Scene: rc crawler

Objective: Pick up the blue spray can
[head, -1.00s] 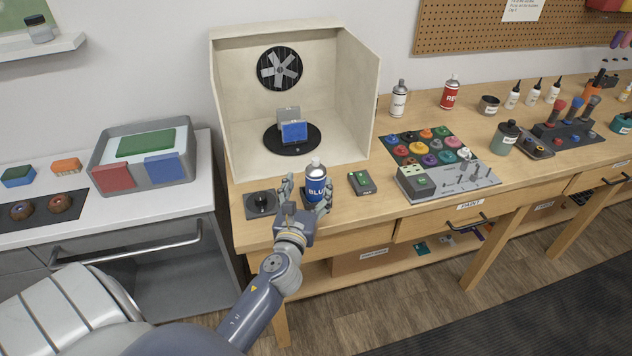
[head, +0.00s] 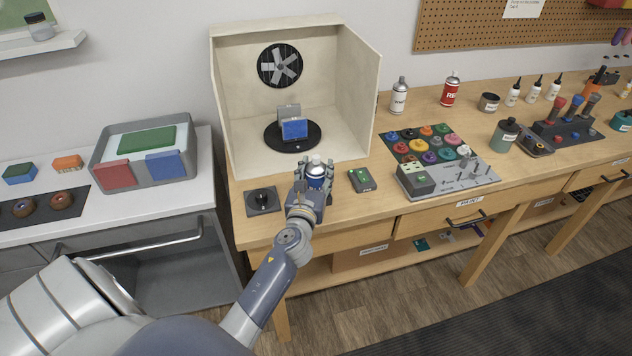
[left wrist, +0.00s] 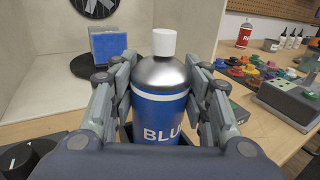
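The blue spray can (head: 316,172), with a white cap and silver shoulder, stands upright near the front edge of the workbench. In the left wrist view the can (left wrist: 160,105) is centred, with its BLUE label partly showing. My left gripper (head: 315,170) is around the can from the front, one finger on each side. In the left wrist view the fingers (left wrist: 161,85) lie close against both sides of the can and appear shut on it. The can's lower part is hidden by the hand. My right gripper is not in view.
A black knob panel (head: 263,201) is left of the can and a small dark box with a green top (head: 361,180) is right. Behind stands a spray booth (head: 355,85) with a blue block (head: 294,129) on a turntable. White (head: 400,96) and red (head: 450,91) cans stand farther back.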

